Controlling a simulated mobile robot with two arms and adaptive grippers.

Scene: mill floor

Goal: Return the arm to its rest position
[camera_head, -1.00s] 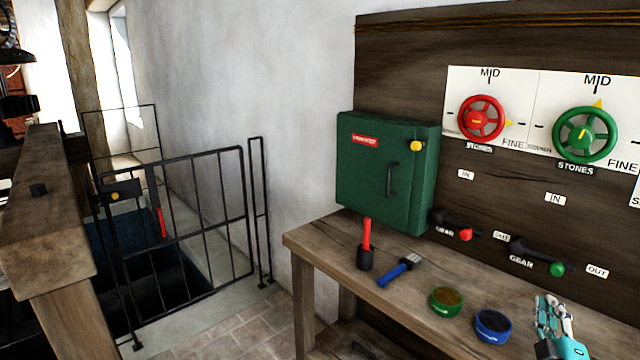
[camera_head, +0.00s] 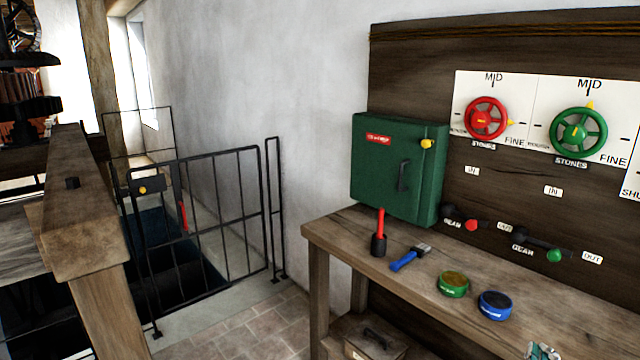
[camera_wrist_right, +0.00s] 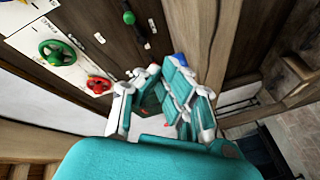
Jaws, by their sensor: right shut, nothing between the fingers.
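My right gripper (camera_head: 543,351) shows only as a small teal and grey tip at the bottom edge of the head view, beside the front part of the workbench (camera_head: 345,229). The rest of that arm is out of the head view. In the right wrist view the gripper (camera_wrist_right: 163,92) fills the middle, with teal pads and pale finger links. It is shut and holds nothing. My left gripper is in neither view.
On the bench are a red-handled tool (camera_head: 380,232), a blue-handled brush (camera_head: 410,257), a green tin (camera_head: 453,284) and a blue tin (camera_head: 494,305). Behind are a green cabinet (camera_head: 385,190), red handwheel (camera_head: 485,118) and green handwheel (camera_head: 578,133). A black gate (camera_head: 207,215) stands left.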

